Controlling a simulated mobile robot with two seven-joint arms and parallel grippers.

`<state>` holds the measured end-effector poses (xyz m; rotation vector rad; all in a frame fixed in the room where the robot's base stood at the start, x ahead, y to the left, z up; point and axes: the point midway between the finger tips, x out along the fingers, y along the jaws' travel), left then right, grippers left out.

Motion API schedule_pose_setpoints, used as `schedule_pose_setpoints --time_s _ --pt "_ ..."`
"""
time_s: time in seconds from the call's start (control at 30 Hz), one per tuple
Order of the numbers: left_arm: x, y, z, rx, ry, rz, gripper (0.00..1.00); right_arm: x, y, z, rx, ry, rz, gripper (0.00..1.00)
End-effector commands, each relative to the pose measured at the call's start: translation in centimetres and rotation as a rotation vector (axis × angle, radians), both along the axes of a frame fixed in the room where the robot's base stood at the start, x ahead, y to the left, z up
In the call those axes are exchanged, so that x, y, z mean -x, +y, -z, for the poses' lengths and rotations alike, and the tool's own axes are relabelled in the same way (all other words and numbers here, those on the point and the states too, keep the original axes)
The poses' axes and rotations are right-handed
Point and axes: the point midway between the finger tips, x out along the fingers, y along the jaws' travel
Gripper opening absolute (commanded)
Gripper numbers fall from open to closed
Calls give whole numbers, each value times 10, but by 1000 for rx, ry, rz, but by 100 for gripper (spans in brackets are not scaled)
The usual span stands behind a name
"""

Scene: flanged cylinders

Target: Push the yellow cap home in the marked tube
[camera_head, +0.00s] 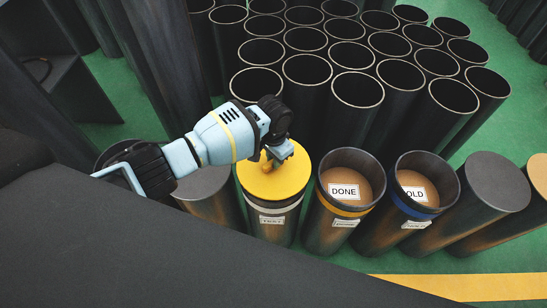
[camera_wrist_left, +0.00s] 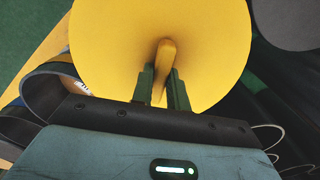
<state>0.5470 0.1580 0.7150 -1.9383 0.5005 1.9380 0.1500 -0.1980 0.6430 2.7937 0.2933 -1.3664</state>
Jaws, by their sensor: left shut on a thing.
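The yellow cap (camera_head: 273,178) is a flat round disc with a raised grip on top. In the head view it lies level over the mouth of a dark tube with a white band and a label (camera_head: 272,220). My left gripper (camera_head: 269,160) comes down from above and is shut on the cap's raised grip. In the left wrist view the two dark fingers of my left gripper (camera_wrist_left: 165,88) pinch the grip of the yellow cap (camera_wrist_left: 205,50). I cannot tell how deep the cap sits in the tube. My right gripper is not in view.
To the right stand a tube with a DONE card (camera_head: 345,191) and a blue-banded tube with a card ending in OLD (camera_head: 416,194). Closed dark cylinders (camera_head: 497,180) stand further right. Many open empty tubes (camera_head: 353,90) crowd behind. A yellow floor stripe (camera_head: 470,287) lies in front.

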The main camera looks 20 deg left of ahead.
Motion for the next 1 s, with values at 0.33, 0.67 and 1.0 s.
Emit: schedule_pose_setpoints --time_s 0.33,0.67,1.0 --pt "0 0 0 0 -1 0 0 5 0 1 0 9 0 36" --pt "-1 -1 -1 1 -2 0 0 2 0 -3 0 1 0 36" --pt "0 -1 0 0 -1 0 0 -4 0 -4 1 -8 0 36"
